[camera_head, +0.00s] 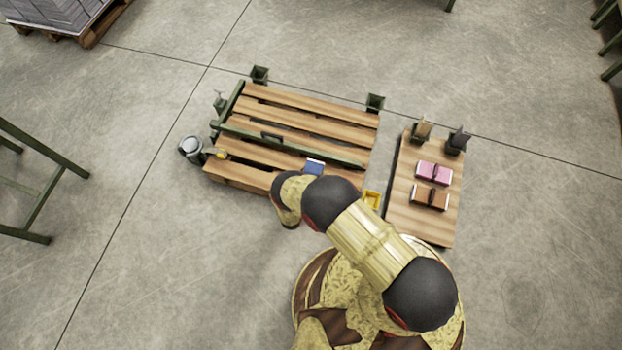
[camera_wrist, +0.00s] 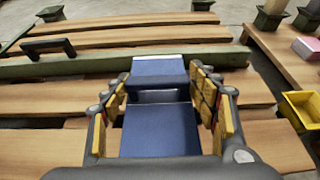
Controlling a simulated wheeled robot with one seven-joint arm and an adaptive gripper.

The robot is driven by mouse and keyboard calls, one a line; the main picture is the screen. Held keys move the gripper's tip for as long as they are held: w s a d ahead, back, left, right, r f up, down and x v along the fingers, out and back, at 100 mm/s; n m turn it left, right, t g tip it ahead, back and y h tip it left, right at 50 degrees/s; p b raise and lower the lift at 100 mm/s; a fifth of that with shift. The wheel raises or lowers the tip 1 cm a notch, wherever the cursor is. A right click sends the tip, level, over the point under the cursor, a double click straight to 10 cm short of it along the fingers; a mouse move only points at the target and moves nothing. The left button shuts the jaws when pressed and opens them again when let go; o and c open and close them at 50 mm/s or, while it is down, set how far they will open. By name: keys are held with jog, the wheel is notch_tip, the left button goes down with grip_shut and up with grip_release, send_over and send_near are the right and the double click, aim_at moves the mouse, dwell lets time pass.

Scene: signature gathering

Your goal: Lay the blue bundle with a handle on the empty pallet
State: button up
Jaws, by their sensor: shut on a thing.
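The blue bundle (camera_head: 314,167) shows just past my arm in the head view, over the near right part of the wooden pallet (camera_head: 310,111). In the wrist view the blue bundle (camera_wrist: 160,130) sits between the yellow-padded fingers of my gripper (camera_wrist: 162,84), which is shut on it. Whether the bundle touches the pallet is hidden. No other bundle shows on the pallet.
A green bar (camera_head: 338,157) with a black handle (camera_head: 271,136) crosses the pallet. Green posts (camera_head: 375,103) stand at its far corners. A wooden board (camera_head: 424,226) at right bears a pink bundle (camera_head: 434,173) and a brown bundle (camera_head: 430,197). A yellow bin (camera_head: 372,198) lies between.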

jog(key=shift+w+f, duration=0.2)
jog(key=shift+w+f+b, duration=0.15)
jog(key=shift+f+b, duration=0.35)
jog(key=shift+f, duration=0.4)
jog(key=shift+w+f+b, duration=0.15)
jog(key=shift+f+b, duration=0.3)
jog(key=shift+f, duration=0.4)
jog(key=shift+f, duration=0.15)
jog(key=o, duration=1.4)
jog(key=shift+s, duration=0.1)
jog(key=p+v, duration=0.3)
jog(key=v, duration=0.9)
jog(key=shift+p, duration=0.4)
